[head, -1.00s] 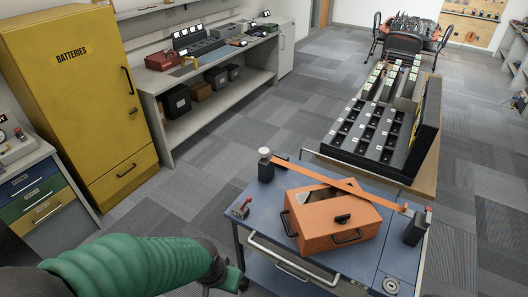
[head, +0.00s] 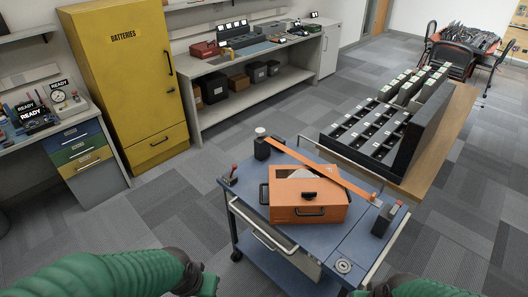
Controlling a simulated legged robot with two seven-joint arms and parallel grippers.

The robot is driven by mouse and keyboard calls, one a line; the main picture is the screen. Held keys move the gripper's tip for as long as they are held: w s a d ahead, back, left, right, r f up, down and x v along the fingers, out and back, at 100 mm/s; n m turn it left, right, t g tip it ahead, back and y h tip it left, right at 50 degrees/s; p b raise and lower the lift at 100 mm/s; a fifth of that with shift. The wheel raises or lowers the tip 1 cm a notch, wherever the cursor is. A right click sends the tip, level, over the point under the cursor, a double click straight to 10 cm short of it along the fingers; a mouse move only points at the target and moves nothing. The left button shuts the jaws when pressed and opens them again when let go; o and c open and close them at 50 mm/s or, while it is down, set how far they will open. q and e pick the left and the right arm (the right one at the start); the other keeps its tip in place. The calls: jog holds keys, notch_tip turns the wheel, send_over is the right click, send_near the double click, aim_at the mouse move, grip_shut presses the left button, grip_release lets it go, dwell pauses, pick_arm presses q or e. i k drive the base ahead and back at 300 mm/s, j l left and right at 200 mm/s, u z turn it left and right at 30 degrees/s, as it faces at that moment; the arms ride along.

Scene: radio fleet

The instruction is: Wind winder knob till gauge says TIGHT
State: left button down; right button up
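On a blue cart (head: 300,250), a dark post with a pale round knob (head: 260,131) stands at the far left corner. A small round disc (head: 344,266) is set in the near right corner; I cannot read any gauge or TIGHT marking. My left gripper (head: 204,284) is at the bottom, left of the cart and well away from the knob. My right gripper (head: 378,290) is at the bottom edge, mostly cut off. Neither shows its fingers clearly.
A small red-topped lever (head: 230,178) sits at the cart's left edge. A bench with black sorting trays (head: 365,138) stands close behind right. A yellow battery cabinet (head: 125,90) is at left. Floor left of the cart is clear.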

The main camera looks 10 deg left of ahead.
aim_at(260, 131)
jog(key=k+l+u, duration=0.25)
jog(key=l, duration=0.25)
jog(key=i+j+z, duration=0.1)
jog(key=z, duration=0.4)
jog(key=j+z, duration=0.15)
jog(key=z, duration=0.3)
jog(key=i+j+z, duration=0.2)
jog(key=j+z, duration=0.15)
jog(key=j, duration=0.4)
jog(key=i+j+z, duration=0.15)
jog(key=j+z, duration=0.15)
jog(key=j, duration=0.5)
jog(key=j+z, duration=0.35)
jog(key=j, duration=1.45)
